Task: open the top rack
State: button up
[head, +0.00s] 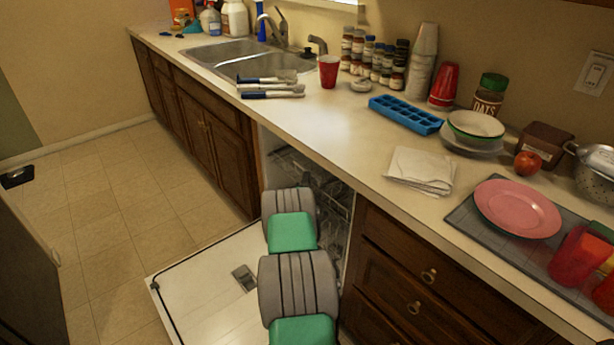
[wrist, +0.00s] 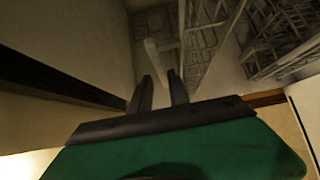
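The dishwasher stands open under the counter, with its white door (head: 205,285) lowered flat. Its wire top rack (head: 285,163) shows inside, partly hidden by my grey and green arm. In the head view my gripper is hidden behind the arm, which reaches into the dishwasher opening. In the wrist view my gripper (wrist: 160,80) has its two dark fingers apart with a gap between them. Wire rack bars (wrist: 205,38) show beyond and to the right of the fingertips. A pale upright bar (wrist: 152,55) shows beyond the gap; I cannot tell whether anything touches the fingers.
Wooden drawers (head: 415,280) flank the opening on the right and cabinets (head: 200,135) on the left. The counter (head: 340,130) above holds a red cup (head: 328,71), a blue ice tray (head: 405,114) and a pink plate (head: 517,207).

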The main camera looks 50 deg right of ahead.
jog(key=x, duration=0.4)
jog(key=shift+w+d, duration=0.15)
jog(key=shift+c, duration=0.5)
grip_shut()
jog(key=shift+f, duration=0.1)
dwell(0.6)
